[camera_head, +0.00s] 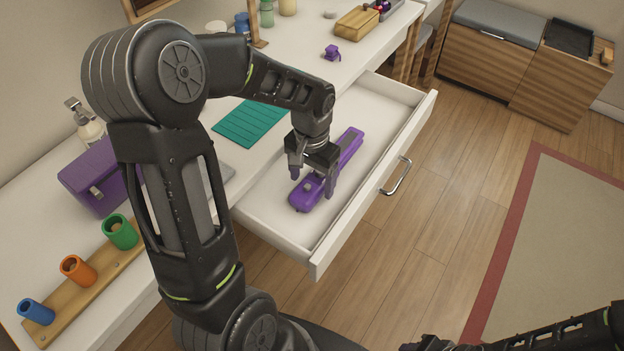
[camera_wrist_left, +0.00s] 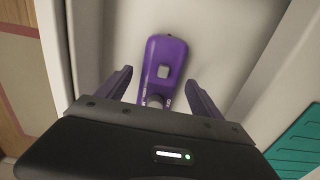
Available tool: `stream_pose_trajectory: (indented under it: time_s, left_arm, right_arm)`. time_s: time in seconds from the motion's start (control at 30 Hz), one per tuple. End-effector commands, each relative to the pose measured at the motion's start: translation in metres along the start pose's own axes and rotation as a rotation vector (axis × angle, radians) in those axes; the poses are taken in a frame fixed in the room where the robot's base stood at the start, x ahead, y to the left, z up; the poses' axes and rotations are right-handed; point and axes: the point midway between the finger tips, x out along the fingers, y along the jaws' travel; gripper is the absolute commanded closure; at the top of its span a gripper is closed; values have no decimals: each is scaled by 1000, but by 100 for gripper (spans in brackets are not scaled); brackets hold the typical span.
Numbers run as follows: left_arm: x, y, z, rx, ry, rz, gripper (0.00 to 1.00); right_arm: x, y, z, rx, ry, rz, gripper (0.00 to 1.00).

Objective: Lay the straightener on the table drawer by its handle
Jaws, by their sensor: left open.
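The purple straightener (camera_head: 349,148) lies in the pulled-out white drawer (camera_head: 278,225) of the table. It is long and lies lengthwise along the drawer floor, with its rounded end nearest the drawer's front left part. My left gripper (camera_head: 313,189) is in the drawer just over the straightener, pointing down. It is open, with one finger on each side of the straightener. In the left wrist view the straightener (camera_wrist_left: 164,62) shows between and beyond the two spread fingers (camera_wrist_left: 160,95); its part under the palm is hidden. My right gripper cannot be made out; only dark arm parts show at the bottom right.
The drawer handle (camera_head: 397,176) is on the drawer's outer front. On the white tabletop are a teal mat (camera_head: 250,121), a purple box (camera_head: 98,178), a wooden holder with coloured cups (camera_head: 84,279) and a wooden box (camera_head: 357,23). Drawer walls stand close around the left gripper.

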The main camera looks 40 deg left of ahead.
Motion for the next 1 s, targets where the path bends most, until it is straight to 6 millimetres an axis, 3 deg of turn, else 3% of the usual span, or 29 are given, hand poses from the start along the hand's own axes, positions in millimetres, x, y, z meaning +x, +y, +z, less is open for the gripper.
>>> stream_pose_trajectory:
  time_s: [0.4,0.6,1.0]
  left_arm:
    - [-78,0,-2,0,6,-1,24]
    - [-108,0,-1,0,3,0,24]
    - [-116,0,0,0,0,0,24]
  right_arm:
    - [-9,-4,0,1,0,0,64]
    - [-12,-5,0,1,0,0,64]
    - [-12,-5,0,1,0,0,64]
